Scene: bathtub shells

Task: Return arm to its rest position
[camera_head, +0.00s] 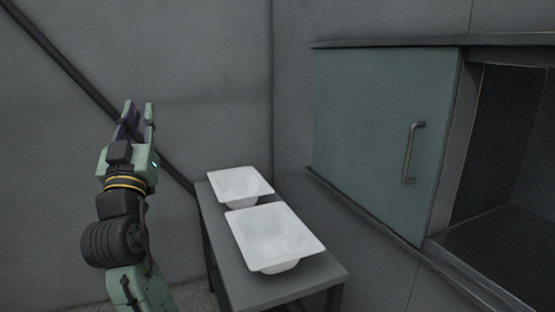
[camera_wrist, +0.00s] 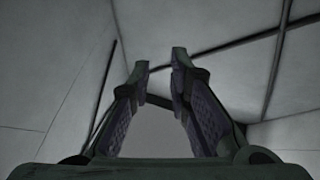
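My gripper (camera_head: 139,112) is raised at the left of the head view, fingers pointing up, beside and above the table with the tubs. In the wrist view the gripper (camera_wrist: 160,72) shows its two fingers apart with a clear gap and nothing between them. My arm rises from the bottom left of the head view. Behind the fingers the wrist view shows only grey wall and ceiling panels with dark beams.
Two white tub shells, a far one (camera_head: 240,183) and a near one (camera_head: 275,237), sit on a dark grey table (camera_head: 255,290). At right, a greenish sliding door (camera_head: 375,140) with a handle (camera_head: 411,153) stands beside an open dark recess (camera_head: 505,150). A dark pipe (camera_head: 60,62) crosses the left wall.

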